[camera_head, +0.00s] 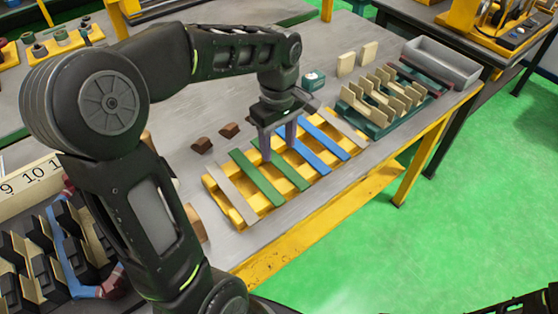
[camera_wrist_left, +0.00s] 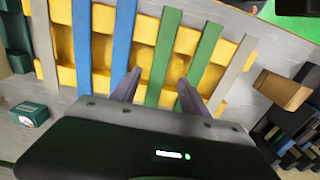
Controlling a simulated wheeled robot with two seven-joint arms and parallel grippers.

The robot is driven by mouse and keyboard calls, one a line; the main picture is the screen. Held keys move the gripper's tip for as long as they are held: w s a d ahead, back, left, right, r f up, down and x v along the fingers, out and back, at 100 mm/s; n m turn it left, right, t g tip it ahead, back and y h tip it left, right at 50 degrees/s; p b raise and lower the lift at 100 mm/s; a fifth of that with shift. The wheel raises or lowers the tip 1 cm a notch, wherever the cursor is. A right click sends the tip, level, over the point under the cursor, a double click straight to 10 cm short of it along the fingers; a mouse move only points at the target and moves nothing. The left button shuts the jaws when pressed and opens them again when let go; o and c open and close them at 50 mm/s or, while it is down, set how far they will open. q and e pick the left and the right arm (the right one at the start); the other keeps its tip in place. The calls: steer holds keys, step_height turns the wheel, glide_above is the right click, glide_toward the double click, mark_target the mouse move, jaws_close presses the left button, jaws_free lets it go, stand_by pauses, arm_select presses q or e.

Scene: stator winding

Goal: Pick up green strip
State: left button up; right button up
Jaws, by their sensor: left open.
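Two green strips lie side by side across a yellow rack (camera_head: 246,213), the outer one (camera_head: 257,180) near the grey strip (camera_head: 233,193) and the inner one (camera_head: 288,175) beside the blue strips (camera_head: 308,155). My left gripper (camera_head: 278,150) is open, pointing down at the rack. In the left wrist view, its fingertips (camera_wrist_left: 158,82) sit on either side of the inner green strip (camera_wrist_left: 163,55), with the outer green strip (camera_wrist_left: 205,55) to the right. Nothing is held. Whether the fingers touch the strip cannot be told. My right gripper is not in view.
A green holder with upright beige pieces (camera_head: 380,95) and a grey bin (camera_head: 442,62) stand beyond the rack. Small brown blocks (camera_head: 229,130) lie behind it. A small green box (camera_head: 313,79) is near my left wrist. Dark slotted parts (camera_head: 40,245) fill the lower left.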

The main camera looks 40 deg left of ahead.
mark_target(279, 161)
arm_select(q)
step_height(279, 161, down, 4)
steer(key=shift+w+f+p, duration=0.15)
steer(key=shift+p, duration=0.15)
stand_by(0.4)
jaws_close()
stand_by(0.4)
